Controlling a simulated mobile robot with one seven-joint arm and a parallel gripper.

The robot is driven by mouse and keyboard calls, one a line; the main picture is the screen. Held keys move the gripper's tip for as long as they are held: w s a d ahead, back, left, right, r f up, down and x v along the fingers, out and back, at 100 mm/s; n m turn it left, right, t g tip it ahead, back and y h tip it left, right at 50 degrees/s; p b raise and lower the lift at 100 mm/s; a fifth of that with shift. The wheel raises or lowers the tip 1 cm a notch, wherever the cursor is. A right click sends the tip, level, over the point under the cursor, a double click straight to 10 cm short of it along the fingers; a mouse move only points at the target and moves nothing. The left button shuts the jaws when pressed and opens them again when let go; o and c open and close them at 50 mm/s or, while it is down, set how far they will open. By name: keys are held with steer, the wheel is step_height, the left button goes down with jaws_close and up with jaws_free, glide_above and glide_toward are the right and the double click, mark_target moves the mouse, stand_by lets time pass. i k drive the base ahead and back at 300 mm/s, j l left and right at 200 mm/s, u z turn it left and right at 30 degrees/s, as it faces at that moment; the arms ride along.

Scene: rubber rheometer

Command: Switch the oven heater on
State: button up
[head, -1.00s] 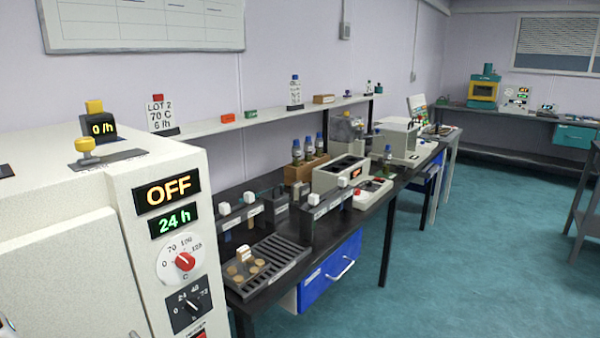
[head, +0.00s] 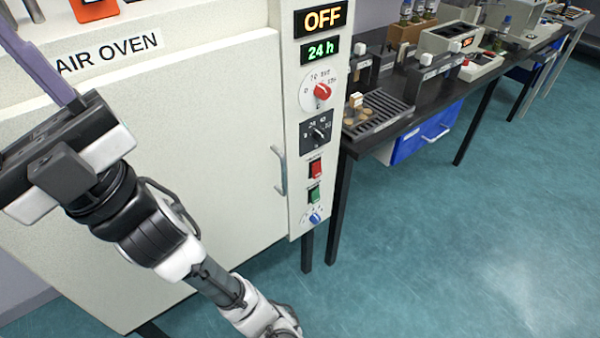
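The white air oven (head: 180,110) fills the left half of the view, with its door shut. Its control strip at the right edge has an orange display reading OFF (head: 320,18) and a green display reading 24 h (head: 319,51). The switch labels are too small to read. My gripper (head: 38,62) is at the far left before the oven, well away from the switches; its fingertips are partly cut off.
The door handle (head: 279,170) stands out just left of the control strip. A black bench (head: 400,125) with a slotted rack (head: 378,115) adjoins the oven on the right, a blue drawer (head: 425,132) beneath it. The teal floor (head: 430,260) in front is clear.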

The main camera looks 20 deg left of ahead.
mark_target(316, 168)
steer(key=k+j, duration=0.2)
steer(key=j, duration=0.2)
steer(key=k+j+z, duration=0.1)
steer(key=j, duration=0.3)
steer(key=k+j+z, duration=0.1)
steer(key=k+j, duration=0.25)
